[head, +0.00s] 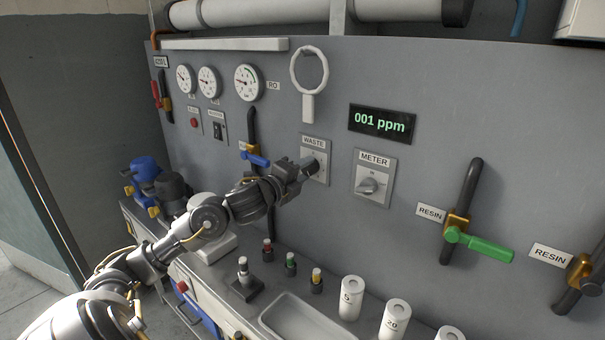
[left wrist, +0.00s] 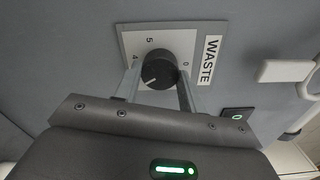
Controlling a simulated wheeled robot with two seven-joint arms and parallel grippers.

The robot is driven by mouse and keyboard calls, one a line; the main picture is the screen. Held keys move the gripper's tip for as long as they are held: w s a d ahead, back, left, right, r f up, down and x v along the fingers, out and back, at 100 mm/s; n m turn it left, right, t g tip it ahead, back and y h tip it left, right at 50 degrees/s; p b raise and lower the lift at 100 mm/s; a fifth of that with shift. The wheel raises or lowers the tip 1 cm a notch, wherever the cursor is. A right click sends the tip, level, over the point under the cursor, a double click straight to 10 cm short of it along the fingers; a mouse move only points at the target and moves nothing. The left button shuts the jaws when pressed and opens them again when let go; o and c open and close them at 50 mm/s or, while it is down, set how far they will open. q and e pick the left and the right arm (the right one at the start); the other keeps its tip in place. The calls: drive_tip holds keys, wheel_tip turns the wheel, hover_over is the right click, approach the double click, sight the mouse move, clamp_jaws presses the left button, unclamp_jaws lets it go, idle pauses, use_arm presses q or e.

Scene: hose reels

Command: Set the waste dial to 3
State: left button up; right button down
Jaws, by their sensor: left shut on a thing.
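The waste dial's light plate (head: 322,177) is on the grey panel under its WASTE label, and my left gripper (head: 308,168) covers most of the dial there. In the left wrist view, the dark round waste dial (left wrist: 158,68) sits between the two fingers of my left gripper (left wrist: 158,88), which is shut on it. The figures 5, 4 and 0 show around the dial; other figures are hidden. The dial's white mark points toward the lower left of that view, past the 4, near the left finger. My right gripper is not in view.
A blue-handled valve (head: 255,159) is close left of my gripper. A green-handled valve (head: 480,244) is at right. Bottles and a tray (head: 312,322) are on the counter below.

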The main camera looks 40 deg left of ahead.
use_arm(q)
drive_tip(key=o, duration=1)
drive_tip(key=shift+c, duration=0.2)
drive_tip(key=shift+s+f, duration=0.1)
drive_tip(key=shift+s, duration=0.35)
drive_tip(key=s+b, duration=0.1)
drive_tip(key=s, duration=0.9)
drive_tip(key=shift+b, duration=0.4)
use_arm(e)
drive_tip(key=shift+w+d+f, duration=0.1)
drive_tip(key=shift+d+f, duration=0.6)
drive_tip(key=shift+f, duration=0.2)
use_arm(q)
drive_tip(key=shift+d, duration=0.1)
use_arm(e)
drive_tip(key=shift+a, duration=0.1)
